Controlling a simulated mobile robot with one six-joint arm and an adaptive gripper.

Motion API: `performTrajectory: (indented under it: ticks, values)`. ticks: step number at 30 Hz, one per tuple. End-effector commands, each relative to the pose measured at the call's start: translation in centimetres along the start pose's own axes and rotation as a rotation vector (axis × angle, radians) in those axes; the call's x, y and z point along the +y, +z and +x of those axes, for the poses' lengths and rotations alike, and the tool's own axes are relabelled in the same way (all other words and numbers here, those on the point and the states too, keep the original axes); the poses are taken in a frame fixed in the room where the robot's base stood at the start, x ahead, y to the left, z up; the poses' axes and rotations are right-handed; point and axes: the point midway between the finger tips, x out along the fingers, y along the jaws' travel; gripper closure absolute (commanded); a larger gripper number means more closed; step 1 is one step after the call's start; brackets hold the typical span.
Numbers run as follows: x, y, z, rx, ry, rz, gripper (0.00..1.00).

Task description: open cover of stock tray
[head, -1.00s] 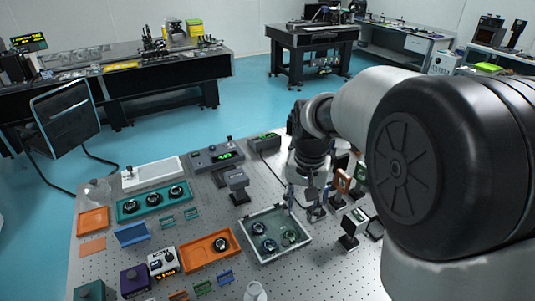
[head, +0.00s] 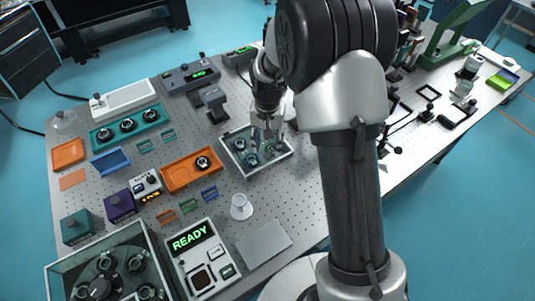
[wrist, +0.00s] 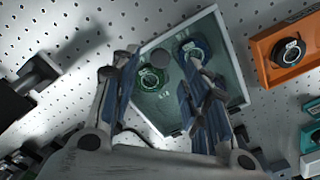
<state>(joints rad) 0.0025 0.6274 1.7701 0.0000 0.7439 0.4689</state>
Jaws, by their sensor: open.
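The stock tray (head: 283,159) is a pale-rimmed box on the perforated table, with ring-shaped mounts inside under what looks like a clear greenish cover (wrist: 217,84). In the wrist view, a blue mount (wrist: 186,47) and a green mount (wrist: 150,80) show through it. A grey round knob (wrist: 159,58) appears on the cover between them. My gripper (head: 267,131) is over the tray's back part, pointing down. In the wrist view my gripper (wrist: 160,63) is open, its fingers on either side of the knob and apart from it. The fingers hide parts of the tray's rim.
An orange tray (head: 178,179) with a dark mount lies left of the stock tray. A small dark post device (head: 213,103) stands behind it. A white cup-shaped piece (head: 240,207), a grey plate (head: 264,243) and a READY box (head: 197,257) are in front.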

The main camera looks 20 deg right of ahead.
Motion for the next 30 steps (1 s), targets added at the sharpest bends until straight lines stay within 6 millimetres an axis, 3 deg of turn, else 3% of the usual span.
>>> performTrajectory:
  ticks: [3,7,19,30]
  values:
    - [0.0,0.1,2.3,-0.002,0.001,0.000,0.58]
    - [0.0,0.0,3.7,-0.001,0.001,0.000,0.58]
    - [0.0,0.0,4.3,0.000,0.000,0.000,0.58]
    - [0.0,0.0,4.3,0.000,0.000,0.000,0.82]
